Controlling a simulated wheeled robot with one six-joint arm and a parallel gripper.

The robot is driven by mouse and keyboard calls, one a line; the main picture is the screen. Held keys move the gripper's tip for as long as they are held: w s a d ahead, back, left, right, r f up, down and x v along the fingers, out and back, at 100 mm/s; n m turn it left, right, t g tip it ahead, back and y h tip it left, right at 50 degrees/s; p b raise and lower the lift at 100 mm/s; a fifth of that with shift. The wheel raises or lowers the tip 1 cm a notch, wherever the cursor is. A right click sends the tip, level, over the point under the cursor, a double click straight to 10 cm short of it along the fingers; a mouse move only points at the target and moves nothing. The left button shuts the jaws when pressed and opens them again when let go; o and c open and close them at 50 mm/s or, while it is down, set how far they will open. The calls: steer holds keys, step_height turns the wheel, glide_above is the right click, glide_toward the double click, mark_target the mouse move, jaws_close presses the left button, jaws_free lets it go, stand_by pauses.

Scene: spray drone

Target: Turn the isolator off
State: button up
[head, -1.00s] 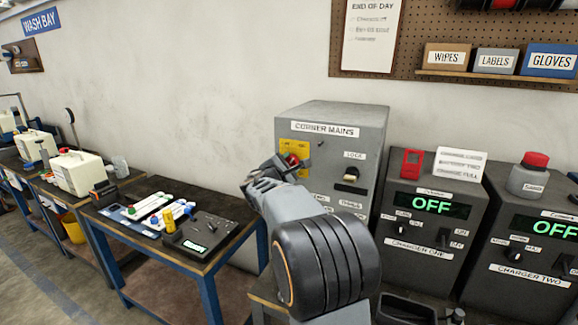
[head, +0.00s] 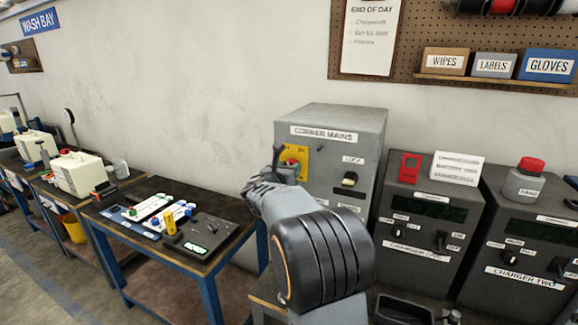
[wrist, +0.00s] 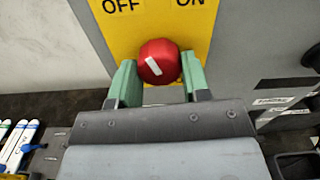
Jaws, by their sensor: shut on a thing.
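The isolator is a red round knob (wrist: 158,58) on a yellow plate (wrist: 158,20) marked OFF at the upper left and ON at the upper right. The plate is on the front of the grey CORNER MAINS cabinet (head: 337,125). The knob's white mark slants from upper left to lower right, its upper end leaning toward OFF. My gripper (wrist: 158,66) is shut on the knob, with one green finger on each side. In the head view, my gripper (head: 284,168) and arm cover part of the plate and most of the knob.
Charger one (head: 430,210) and charger two (head: 540,235) stand to the right with dark displays. A LOCK switch (head: 349,179) is on the cabinet right of the plate. A blue-legged bench (head: 190,255) with small devices stands to the left.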

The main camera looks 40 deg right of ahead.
steer(key=n, duration=0.1)
steer(key=n+p, duration=0.1)
steer(key=n, duration=0.1)
steer(key=n+p, duration=0.1)
steer(key=shift+r+n, duration=0.25)
steer(key=shift+n, duration=0.05)
steer(key=shift+n+p, duration=0.3)
steer(key=shift+p, duration=0.05)
steer(key=o, duration=0.9)
steer(key=shift+f, duration=0.2)
steer(key=shift+o, duration=0.2)
steer(key=b+v, duration=0.2)
steer(key=v, duration=1.1)
steer(key=shift+s+a+b, duration=0.2)
steer(key=shift+a+b, duration=0.1)
steer(key=shift+b, duration=0.1)
